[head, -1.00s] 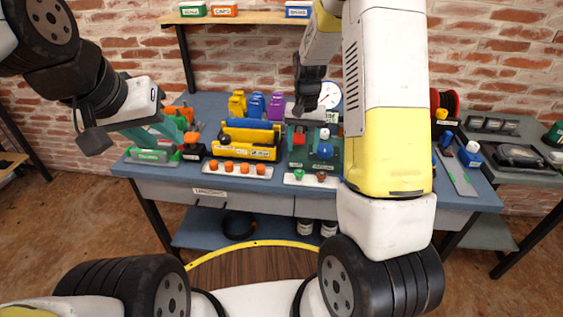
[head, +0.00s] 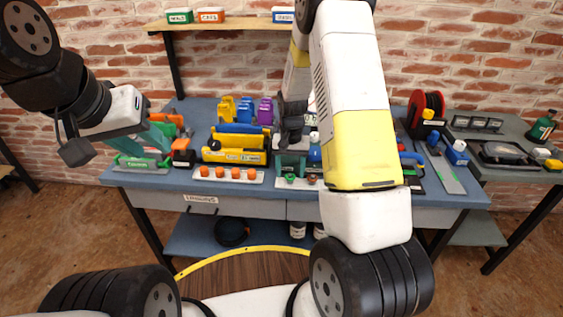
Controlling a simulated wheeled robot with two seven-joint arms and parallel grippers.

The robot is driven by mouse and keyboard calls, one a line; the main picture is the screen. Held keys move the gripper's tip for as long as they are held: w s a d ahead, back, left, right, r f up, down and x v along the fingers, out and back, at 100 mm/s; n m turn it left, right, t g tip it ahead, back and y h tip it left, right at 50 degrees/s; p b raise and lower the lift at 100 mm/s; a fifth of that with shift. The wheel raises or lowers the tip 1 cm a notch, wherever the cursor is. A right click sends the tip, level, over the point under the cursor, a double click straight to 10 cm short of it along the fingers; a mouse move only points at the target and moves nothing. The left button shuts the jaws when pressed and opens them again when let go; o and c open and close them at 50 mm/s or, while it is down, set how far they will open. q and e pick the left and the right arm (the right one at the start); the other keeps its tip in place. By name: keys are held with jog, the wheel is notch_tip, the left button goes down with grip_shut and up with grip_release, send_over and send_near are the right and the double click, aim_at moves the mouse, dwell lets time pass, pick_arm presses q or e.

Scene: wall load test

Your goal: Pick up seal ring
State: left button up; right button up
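I cannot pick out the seal ring with certainty; it may be too small or hidden behind my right arm. My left gripper (head: 150,138) hangs over the left end of the blue workbench (head: 190,108), beside a green-fronted tray (head: 142,164). My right gripper (head: 291,145) is over the middle of the bench, right of a yellow and blue toolbox (head: 236,157). My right forearm hides much of it and the bench behind. The finger gap of neither gripper shows clearly, and I see nothing surely held.
White strips with orange caps (head: 235,173) and green and brown knobs (head: 290,179) lie along the front edge. Yellow, blue and purple bins (head: 245,112) stand behind. A red and black reel (head: 425,110) stands right. A black coil (head: 232,231) lies on the lower shelf.

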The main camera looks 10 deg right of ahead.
aim_at(291, 179)
grip_shut()
jog(key=shift+r, duration=0.55)
jog(key=r, duration=0.1)
jog(key=s+r, duration=0.1)
jog(key=shift+r, duration=0.3)
jog(key=s+r, duration=0.1)
jog(key=s, duration=1.4)
jog(key=shift+a+r, duration=0.15)
jog(key=shift+a, duration=0.2)
